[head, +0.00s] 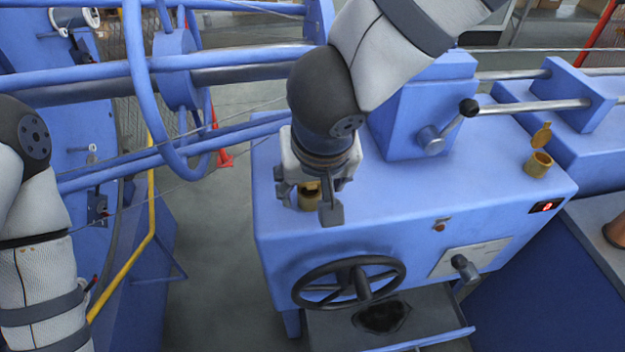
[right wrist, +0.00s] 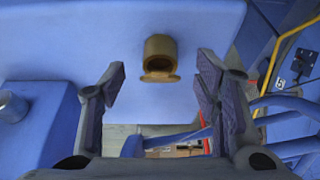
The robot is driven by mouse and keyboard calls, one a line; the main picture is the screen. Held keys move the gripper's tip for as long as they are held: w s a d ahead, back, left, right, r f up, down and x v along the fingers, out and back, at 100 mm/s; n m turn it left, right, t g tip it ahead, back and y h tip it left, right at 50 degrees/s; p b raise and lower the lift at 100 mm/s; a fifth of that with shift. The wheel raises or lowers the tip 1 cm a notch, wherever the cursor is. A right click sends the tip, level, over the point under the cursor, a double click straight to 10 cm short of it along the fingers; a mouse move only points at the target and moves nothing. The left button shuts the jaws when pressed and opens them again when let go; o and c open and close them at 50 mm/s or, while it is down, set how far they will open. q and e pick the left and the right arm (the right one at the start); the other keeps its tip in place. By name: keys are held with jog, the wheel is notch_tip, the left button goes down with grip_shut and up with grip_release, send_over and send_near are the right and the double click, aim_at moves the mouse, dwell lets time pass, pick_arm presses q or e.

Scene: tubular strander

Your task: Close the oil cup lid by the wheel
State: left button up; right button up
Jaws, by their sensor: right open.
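The brass oil cup by the wheel (head: 309,204) stands on the blue housing's top, behind the black handwheel (head: 349,283). My right gripper (head: 307,198) is open above it, one finger to each side, and partly hides it. In the right wrist view the cup (right wrist: 160,49) lies beyond and between the open fingers (right wrist: 158,85), apart from both. Its lid (right wrist: 160,77) shows as a thin brass plate at the cup's near edge, and the cup's mouth seems uncovered. My left arm is at the left edge of the head view; its gripper is out of the picture.
A second brass oil cup (head: 538,165) with its lid raised stands at the right of the blue housing (head: 420,195). A black-knobbed lever (head: 452,122) rises from the block behind. Blue strander tubes (head: 180,70) and a yellow rail (head: 135,255) lie to the left.

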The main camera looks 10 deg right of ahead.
aim_at(312, 200)
jog(key=c, duration=1.1)
jog(key=shift+s+f+t, duration=0.25)
jog(key=shift+f+t, duration=0.15)
jog(key=shift+t, duration=0.3)
jog(key=shift+s+f+t, duration=0.2)
jog(key=shift+f+t, duration=0.2)
jog(key=shift+t, duration=0.3)
jog(key=shift+c, duration=0.3)
jog(key=shift+s+f+t, duration=0.2)
jog(key=shift+f+t, duration=0.6)
jog(key=shift+t, duration=0.7)
jog(key=o, duration=1.2)
jog(key=shift+c, duration=0.2)
